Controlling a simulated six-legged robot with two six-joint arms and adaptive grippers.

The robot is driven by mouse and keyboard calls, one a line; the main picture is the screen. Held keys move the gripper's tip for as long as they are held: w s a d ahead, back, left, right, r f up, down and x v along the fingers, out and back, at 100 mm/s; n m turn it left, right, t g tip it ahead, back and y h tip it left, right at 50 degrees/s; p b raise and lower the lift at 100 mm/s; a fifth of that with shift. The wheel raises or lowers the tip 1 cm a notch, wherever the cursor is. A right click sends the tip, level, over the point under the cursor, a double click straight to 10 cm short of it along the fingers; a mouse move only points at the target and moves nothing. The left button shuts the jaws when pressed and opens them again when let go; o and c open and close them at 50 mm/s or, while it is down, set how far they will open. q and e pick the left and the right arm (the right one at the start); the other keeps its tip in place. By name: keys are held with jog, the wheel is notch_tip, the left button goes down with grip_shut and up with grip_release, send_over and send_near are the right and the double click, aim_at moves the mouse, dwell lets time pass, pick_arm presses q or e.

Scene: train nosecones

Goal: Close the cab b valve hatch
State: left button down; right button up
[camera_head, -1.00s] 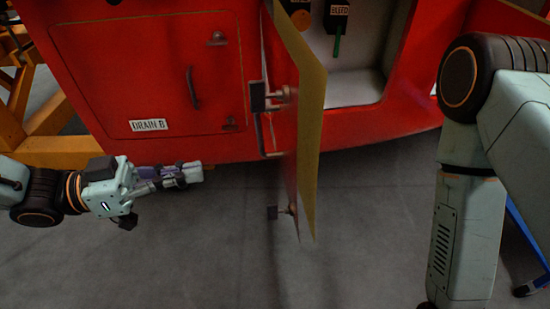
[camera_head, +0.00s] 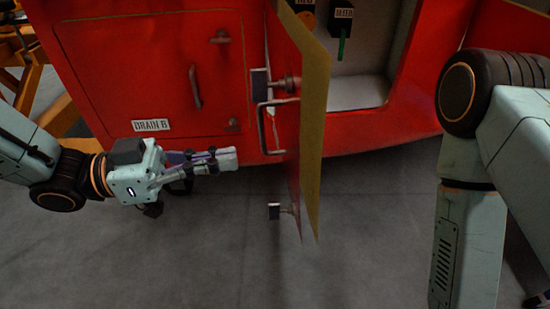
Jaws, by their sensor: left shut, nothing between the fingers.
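The valve hatch (camera_head: 313,130) stands swung open, seen nearly edge-on, with a yellow edge and a red outer face. Right of the hatch is the open grey recess (camera_head: 375,75), with a green-handled valve lever (camera_head: 342,48) inside. My left gripper (camera_head: 232,158) is shut and empty, left of the hatch and apart from it, a little below the handle.
A red cab body (camera_head: 400,130) fills the back. A closed hatch (camera_head: 150,75) labelled DRAIN B (camera_head: 151,126) is left of the open one. A yellow frame (camera_head: 50,110) stands at far left. The grey floor (camera_head: 210,250) is clear below.

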aim_at(297, 151)
pick_arm(q)
jog(key=shift+w+d+b, duration=0.25)
jog(key=shift+d+b, duration=0.4)
jog(key=shift+d, duration=1)
jog(key=shift+w+d+b, duration=0.2)
jog(key=shift+d+b, duration=0.4)
jog(key=shift+d, duration=1)
jog(key=shift+w+d+r, duration=0.15)
jog(key=shift+d, duration=0.55)
jog(key=shift+d, duration=0.15)
